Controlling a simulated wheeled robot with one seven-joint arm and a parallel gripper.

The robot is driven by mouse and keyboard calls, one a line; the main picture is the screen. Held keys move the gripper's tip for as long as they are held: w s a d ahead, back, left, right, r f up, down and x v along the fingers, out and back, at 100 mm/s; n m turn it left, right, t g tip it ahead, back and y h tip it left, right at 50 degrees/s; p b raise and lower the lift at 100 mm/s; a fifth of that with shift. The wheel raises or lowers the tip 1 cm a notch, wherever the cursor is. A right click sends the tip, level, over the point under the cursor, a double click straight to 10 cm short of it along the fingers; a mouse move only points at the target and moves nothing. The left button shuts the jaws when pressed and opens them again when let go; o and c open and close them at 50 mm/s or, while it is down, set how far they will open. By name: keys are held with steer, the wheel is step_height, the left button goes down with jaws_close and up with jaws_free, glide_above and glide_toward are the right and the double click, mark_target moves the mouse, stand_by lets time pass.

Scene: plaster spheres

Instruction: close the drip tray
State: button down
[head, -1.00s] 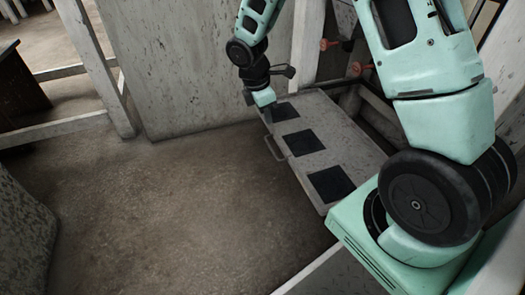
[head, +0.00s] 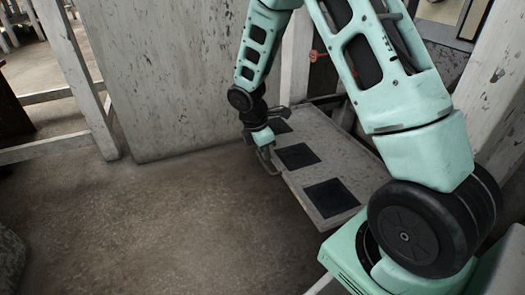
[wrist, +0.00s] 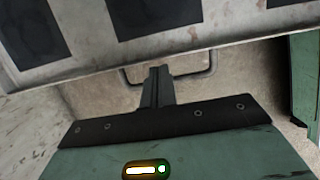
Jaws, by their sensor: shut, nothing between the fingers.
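The drip tray (head: 340,150) is a flat, pale grey speckled panel with several dark square patches on top. In the head view it juts out from the right side, below my arm. A metal loop handle (head: 267,161) stands out from its left edge. In the wrist view the tray (wrist: 82,28) spans the top and the handle (wrist: 213,66) hangs off its edge. My gripper (wrist: 157,70) is shut and empty, its fingers overlapping the middle of the handle in this view. I cannot tell whether they touch it. In the head view my gripper (head: 265,148) is at the handle, partly hiding it.
A large worn grey panel (head: 180,80) stands behind the tray. White wooden posts (head: 75,75) rise at the left. The brown floor (head: 190,215) left of the tray is clear.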

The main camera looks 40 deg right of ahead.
stand_by(0.3)
steer(key=p, duration=1.4)
glide_toward(333, 144)
step_height(333, 144, down, 5)
steer(key=shift+a+r, duration=0.1)
steer(key=shift+a, duration=0.05)
steer(key=shift+s+d+p, duration=0.2)
steer(key=shift+d+p, duration=0.1)
steer(key=shift+d, duration=0.3)
steer(key=shift+d, duration=0.15)
